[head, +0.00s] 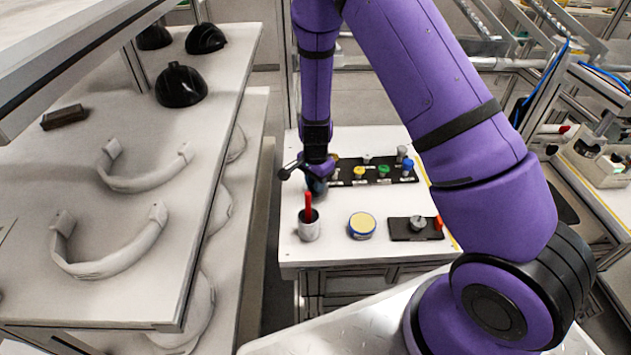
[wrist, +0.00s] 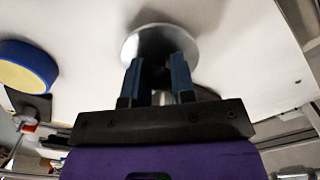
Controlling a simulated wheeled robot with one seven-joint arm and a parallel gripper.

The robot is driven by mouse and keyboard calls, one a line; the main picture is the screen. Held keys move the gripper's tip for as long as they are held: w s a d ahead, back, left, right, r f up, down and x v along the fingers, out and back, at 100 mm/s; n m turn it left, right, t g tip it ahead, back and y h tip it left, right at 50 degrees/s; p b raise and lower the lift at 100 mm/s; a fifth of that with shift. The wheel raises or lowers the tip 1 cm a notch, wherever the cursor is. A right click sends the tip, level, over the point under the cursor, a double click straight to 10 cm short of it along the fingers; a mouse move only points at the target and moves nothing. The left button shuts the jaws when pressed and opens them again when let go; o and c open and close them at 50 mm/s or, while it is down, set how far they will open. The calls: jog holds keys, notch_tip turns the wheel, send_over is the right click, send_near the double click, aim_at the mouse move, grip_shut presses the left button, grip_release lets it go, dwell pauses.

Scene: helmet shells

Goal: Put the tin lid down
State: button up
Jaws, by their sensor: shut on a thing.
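The tin lid (wrist: 160,35) is a round silver-grey disc just beyond my fingertips in the wrist view. My gripper (wrist: 160,78) is shut on it with two blue fingers, over the white table top (wrist: 235,65). Whether the lid touches the table cannot be told. In the head view my gripper (head: 316,184) is at the left part of the table, behind the cup; the lid is not clearly visible there. A round tin (head: 362,225), yellow on top with a blue side, stands to the right and nearer; it also shows at the left of the wrist view (wrist: 24,70).
A black tray (head: 405,230) lies at the front right. A black rack (head: 347,173) with coloured knobs lies behind. A shelf with helmet shells (head: 181,88) is left.

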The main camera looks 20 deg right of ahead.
jog(key=shift+f, duration=0.6)
jog(key=o, duration=0.9)
jog(key=shift+r, duration=0.1)
notch_tip(320, 180, up, 13)
jog(key=shift+r, duration=0.15)
